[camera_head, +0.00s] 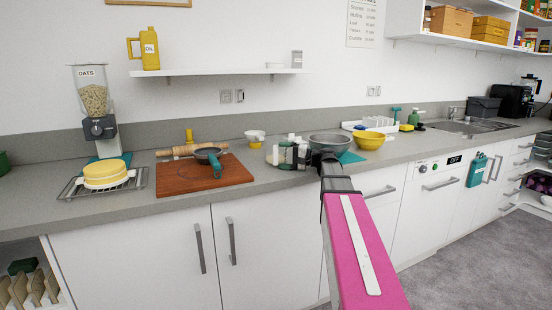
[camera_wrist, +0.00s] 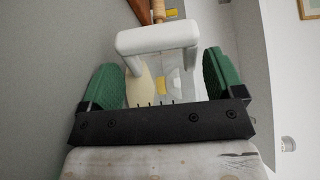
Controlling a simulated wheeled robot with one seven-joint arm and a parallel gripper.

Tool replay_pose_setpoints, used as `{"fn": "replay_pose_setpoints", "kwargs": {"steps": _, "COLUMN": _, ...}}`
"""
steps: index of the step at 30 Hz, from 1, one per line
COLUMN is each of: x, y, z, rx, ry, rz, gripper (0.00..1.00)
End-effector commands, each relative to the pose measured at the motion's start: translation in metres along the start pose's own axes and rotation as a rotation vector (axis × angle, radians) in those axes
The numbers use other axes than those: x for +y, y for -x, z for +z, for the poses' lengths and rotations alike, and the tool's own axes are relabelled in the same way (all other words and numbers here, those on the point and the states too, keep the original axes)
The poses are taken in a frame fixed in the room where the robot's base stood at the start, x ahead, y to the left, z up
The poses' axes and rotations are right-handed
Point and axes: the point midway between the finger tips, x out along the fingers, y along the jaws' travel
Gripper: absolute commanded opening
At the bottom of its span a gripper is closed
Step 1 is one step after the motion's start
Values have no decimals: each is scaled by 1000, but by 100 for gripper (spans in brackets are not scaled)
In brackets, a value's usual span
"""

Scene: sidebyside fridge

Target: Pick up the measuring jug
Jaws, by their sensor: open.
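The measuring jug, clear-walled with a white handle (camera_wrist: 157,38), stands between the two green finger pads of my gripper (camera_wrist: 163,75) in the wrist view. The pads are apart, one on each side of it, and a gap shows beside the jug. In the head view my gripper (camera_head: 292,154) is low over the counter, just left of the grey bowl. The jug is mostly hidden by the gripper there, and its outline is hard to make out. My gripper is open. I cannot tell whether either pad touches the jug.
A grey bowl (camera_head: 329,141) and yellow bowl (camera_head: 369,140) stand just right of my gripper, near a teal cloth (camera_head: 351,157).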

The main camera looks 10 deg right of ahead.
Motion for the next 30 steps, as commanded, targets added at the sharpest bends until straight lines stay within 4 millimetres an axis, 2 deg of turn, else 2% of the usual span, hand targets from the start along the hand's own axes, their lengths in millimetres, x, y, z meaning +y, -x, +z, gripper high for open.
{"fn": "replay_pose_setpoints", "kwargs": {"steps": 3, "x": 0, "y": -18, "z": 0, "rx": -1, "ry": 0, "rz": 0, "gripper": 87}}
{"fn": "replay_pose_setpoints", "kwargs": {"steps": 6, "x": 0, "y": -28, "z": 0, "rx": -2, "ry": 0, "rz": 0, "gripper": 87}}
{"fn": "replay_pose_setpoints", "kwargs": {"steps": 13, "x": 0, "y": -30, "z": 0, "rx": 0, "ry": 0, "rz": 0, "gripper": 87}}
{"fn": "replay_pose_setpoints", "kwargs": {"steps": 14, "x": 0, "y": -30, "z": 0, "rx": 0, "ry": 0, "rz": 0, "gripper": 81}}
{"fn": "replay_pose_setpoints", "kwargs": {"steps": 15, "x": 0, "y": -30, "z": 0, "rx": 0, "ry": 0, "rz": 0, "gripper": 68}}
{"fn": "replay_pose_setpoints", "kwargs": {"steps": 17, "x": 0, "y": -30, "z": 0, "rx": 0, "ry": 0, "rz": 0, "gripper": 48}}
{"fn": "replay_pose_setpoints", "kwargs": {"steps": 18, "x": 0, "y": -30, "z": 0, "rx": 0, "ry": 0, "rz": 0, "gripper": 43}}
{"fn": "replay_pose_setpoints", "kwargs": {"steps": 30, "x": -6, "y": -30, "z": 0, "rx": 0, "ry": 1, "rz": -1, "gripper": 43}}
